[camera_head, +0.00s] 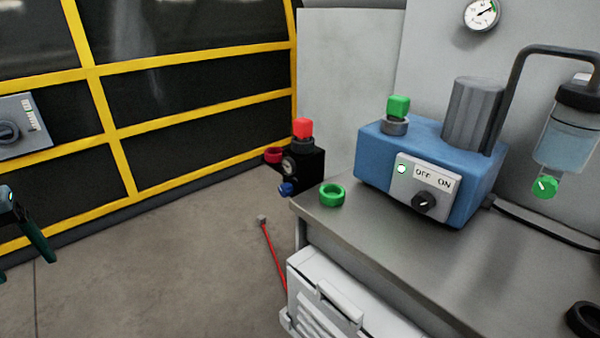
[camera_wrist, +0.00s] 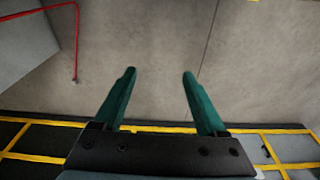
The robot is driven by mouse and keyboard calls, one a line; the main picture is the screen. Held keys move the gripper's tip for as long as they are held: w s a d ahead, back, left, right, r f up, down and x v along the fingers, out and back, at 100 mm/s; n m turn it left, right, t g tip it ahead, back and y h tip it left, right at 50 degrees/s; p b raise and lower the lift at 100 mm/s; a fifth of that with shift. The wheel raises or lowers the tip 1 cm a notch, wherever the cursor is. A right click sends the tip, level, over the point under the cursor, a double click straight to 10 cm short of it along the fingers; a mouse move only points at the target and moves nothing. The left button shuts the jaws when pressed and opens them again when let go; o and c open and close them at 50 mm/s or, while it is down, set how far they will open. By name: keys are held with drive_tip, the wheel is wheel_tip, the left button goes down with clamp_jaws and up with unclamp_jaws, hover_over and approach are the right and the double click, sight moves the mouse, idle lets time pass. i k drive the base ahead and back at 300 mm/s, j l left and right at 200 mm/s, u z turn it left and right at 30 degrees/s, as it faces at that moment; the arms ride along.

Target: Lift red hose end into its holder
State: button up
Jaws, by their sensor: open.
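The red hose (camera_head: 272,256) lies on the floor left of the bench, its small grey end (camera_head: 262,219) pointing away from the bench. It also shows at the upper left of the wrist view (camera_wrist: 76,40), apart from my fingers. An empty red ring (camera_head: 273,155), which looks like a holder, is at the left side of a black regulator block at the bench's far corner. My gripper (camera_head: 27,269) is at the left edge of the head view, far from the hose. In the wrist view its teal fingers (camera_wrist: 159,73) are open with nothing between them.
The black block (camera_head: 305,168) carries a red cap and blue knob. A green ring (camera_head: 332,194) is at the grey bench's (camera_head: 420,255) edge, near a blue pump unit (camera_head: 430,165). White drawers (camera_head: 330,300) stand below. A yellow-framed dark fence (camera_head: 190,95) runs behind the open floor.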

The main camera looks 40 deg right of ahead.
sight(302, 126)
drive_tip(key=z, duration=1.55)
